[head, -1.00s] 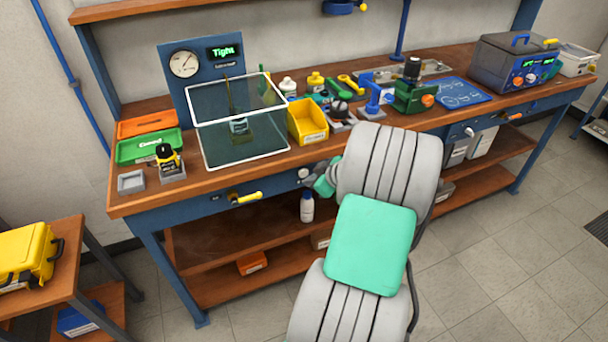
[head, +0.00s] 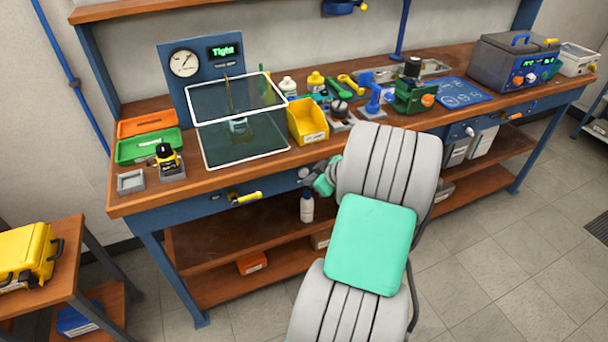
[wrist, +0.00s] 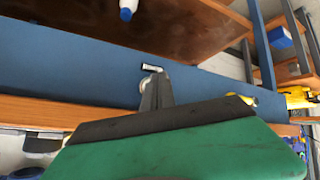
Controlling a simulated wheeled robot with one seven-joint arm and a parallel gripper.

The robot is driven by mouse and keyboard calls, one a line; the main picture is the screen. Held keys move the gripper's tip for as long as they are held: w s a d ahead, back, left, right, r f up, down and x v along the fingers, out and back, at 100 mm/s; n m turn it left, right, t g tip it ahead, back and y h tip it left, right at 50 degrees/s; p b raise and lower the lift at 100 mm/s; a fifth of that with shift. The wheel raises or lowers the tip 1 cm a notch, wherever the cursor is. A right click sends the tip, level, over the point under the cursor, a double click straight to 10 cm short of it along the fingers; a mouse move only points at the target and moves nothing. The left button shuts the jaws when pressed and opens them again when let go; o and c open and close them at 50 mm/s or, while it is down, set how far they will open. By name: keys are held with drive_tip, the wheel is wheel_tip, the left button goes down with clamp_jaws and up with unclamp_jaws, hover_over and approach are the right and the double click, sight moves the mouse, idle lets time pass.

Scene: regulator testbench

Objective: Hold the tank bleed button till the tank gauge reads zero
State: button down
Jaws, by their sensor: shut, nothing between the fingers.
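My gripper (wrist: 156,82) is shut and empty, its fingertips at the blue front panel under the bench top. In the wrist view a pale round button (wrist: 146,83) shows beside the fingertips, below a small white label; the fingers partly cover it. I cannot tell how far it is pressed. In the head view my gripper (head: 310,178) is at the same panel, partly hidden by my arm. A round white dial gauge (head: 184,63) sits on the blue upright panel next to a green "Tight" display. Its needle is too small to read surely, and I cannot tell whether it is the tank gauge.
A yellow handle (head: 247,198) sticks out of the bench front, left of my gripper. A white bottle (head: 307,207) stands on the lower shelf. A clear framed case (head: 243,162), a yellow bin (head: 308,122) and several tools crowd the bench top.

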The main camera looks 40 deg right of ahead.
drive_tip(key=shift+w+d, duration=0.1)
drive_tip(key=shift+w, duration=0.2)
drive_tip(key=shift+w+d+b, duration=0.15)
drive_tip(key=shift+w+b, duration=0.25)
drive_tip(key=shift+w, duration=0.05)
idle(1.7)
idle(1.0)
drive_tip(key=shift+s+a, duration=0.25)
drive_tip(key=shift+s, duration=0.6)
drive_tip(key=s, duration=0.1)
drive_tip(key=s+a, duration=0.1)
drive_tip(key=s, duration=0.3)
drive_tip(key=shift+a, duration=0.25)
drive_tip(key=shift+w, duration=0.1)
